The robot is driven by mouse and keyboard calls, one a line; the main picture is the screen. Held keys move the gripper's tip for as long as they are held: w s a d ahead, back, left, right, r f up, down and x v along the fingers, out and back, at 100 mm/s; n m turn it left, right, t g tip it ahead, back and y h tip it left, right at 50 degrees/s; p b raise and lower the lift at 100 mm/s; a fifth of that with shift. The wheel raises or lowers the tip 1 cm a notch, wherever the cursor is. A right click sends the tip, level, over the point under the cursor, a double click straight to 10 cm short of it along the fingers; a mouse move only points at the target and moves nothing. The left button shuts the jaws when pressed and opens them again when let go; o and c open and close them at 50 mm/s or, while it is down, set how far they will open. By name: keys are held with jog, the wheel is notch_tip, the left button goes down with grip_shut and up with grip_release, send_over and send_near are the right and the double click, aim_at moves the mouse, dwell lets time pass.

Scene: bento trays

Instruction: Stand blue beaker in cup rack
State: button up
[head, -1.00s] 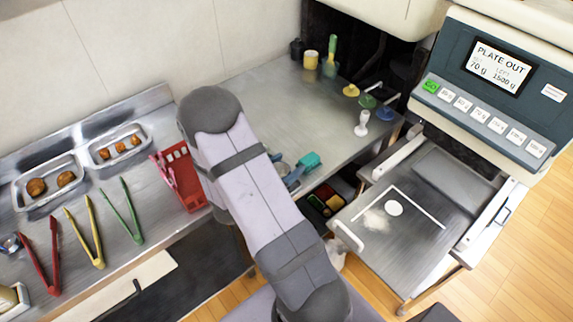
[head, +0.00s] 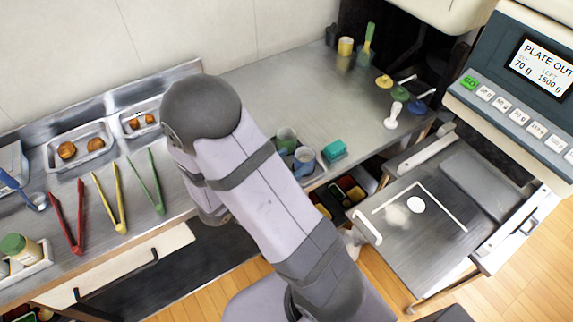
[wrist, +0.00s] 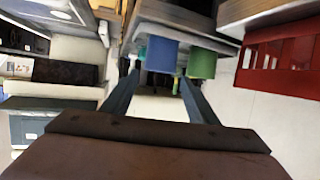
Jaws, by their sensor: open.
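The blue beaker (head: 304,161) is on a pale tray (head: 318,175) on the counter, close to a green beaker (head: 287,138). In the wrist view the blue beaker (wrist: 161,54) appears beyond the fingers, with the green beaker (wrist: 203,63) to its right. My gripper (wrist: 158,82) is open, with nothing visible between its fingers. In the head view my arm hides it. A red slotted rack (wrist: 279,55) shows at the right of the wrist view. I cannot tell for sure that it is the cup rack; my arm covers its place in the head view.
A teal block (head: 335,150) lies right of the beakers. Red tongs (head: 67,217), yellow tongs (head: 110,202) and green tongs (head: 147,182) lie on the left counter near food trays (head: 80,148). A white pestle-like tool (head: 393,116) stands right. The counter's back middle is clear.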

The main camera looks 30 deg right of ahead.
jog(key=shift+v, duration=0.8)
jog(key=w+a+f+n+t+y+p, duration=0.1)
jog(key=a+n+y+p, duration=0.1)
jog(key=a+y, duration=0.5)
jog(key=w+a+f+n+y+p, duration=0.25)
jog(key=a+y, duration=0.35)
jog(key=a, duration=0.3)
jog(key=s+a+r+n+g+y+b, duration=0.2)
jog(key=s+a+r+n, duration=0.1)
jog(key=s+n, duration=0.2)
jog(key=s+d+r+n+g+h, duration=0.2)
jog(key=s+d+r+n+g, duration=0.1)
jog(key=s+d+n, duration=0.4)
notch_tip(320, 180, down, 38)
jog(key=s+a+m+b, duration=0.1)
jog(key=m+b, duration=0.1)
jog(key=b, duration=3.6)
jog(key=shift+s+f, duration=0.2)
jog(key=shift+s, duration=0.05)
